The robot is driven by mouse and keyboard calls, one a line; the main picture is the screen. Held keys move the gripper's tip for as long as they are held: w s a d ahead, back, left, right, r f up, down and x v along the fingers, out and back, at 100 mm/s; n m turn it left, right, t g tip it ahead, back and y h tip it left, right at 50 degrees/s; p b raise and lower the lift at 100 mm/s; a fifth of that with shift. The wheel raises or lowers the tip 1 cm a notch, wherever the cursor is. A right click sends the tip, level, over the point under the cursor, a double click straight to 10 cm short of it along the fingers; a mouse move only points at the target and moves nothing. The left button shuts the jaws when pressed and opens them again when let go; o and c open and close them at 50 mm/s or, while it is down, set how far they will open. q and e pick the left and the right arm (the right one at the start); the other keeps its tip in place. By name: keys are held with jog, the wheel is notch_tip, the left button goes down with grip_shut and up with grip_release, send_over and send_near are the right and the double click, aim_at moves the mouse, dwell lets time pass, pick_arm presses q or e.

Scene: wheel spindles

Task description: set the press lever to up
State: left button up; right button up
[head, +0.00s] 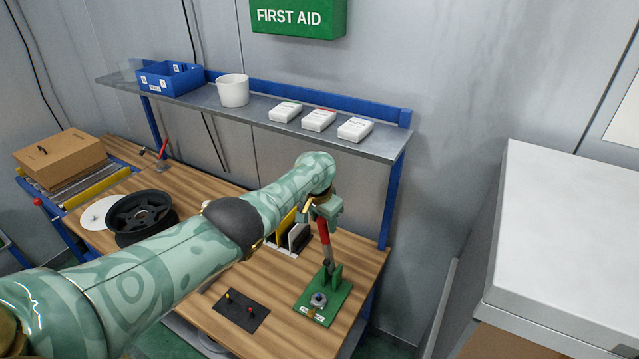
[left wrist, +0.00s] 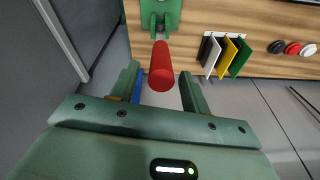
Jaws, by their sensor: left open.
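The press (head: 322,300) has a green base plate near the right front corner of the wooden bench. Its lever has a red grip (head: 323,232) and stands roughly upright, leaning a little in the head view. The red grip (left wrist: 161,68) also shows in the left wrist view, with the green press bracket (left wrist: 160,20) beyond it. My left gripper (left wrist: 163,82) is open, with one finger on each side of the grip's end and gaps visible. In the head view my left gripper (head: 322,208) is at the top of the lever, partly hidden by my arm. My right gripper is not in view.
A dark plate with small knobs (head: 241,309) lies left of the press. White, yellow and green upright plates (left wrist: 225,55) stand beside it. A black wheel (head: 140,215) lies farther left. A metal shelf (head: 250,112) runs above the bench. A white cabinet (head: 570,235) stands at right.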

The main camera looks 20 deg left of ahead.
pick_arm(q)
jog(key=p+v, duration=0.3)
jog(key=v, duration=0.2)
jog(key=shift+w, duration=0.15)
jog(key=v, duration=0.8)
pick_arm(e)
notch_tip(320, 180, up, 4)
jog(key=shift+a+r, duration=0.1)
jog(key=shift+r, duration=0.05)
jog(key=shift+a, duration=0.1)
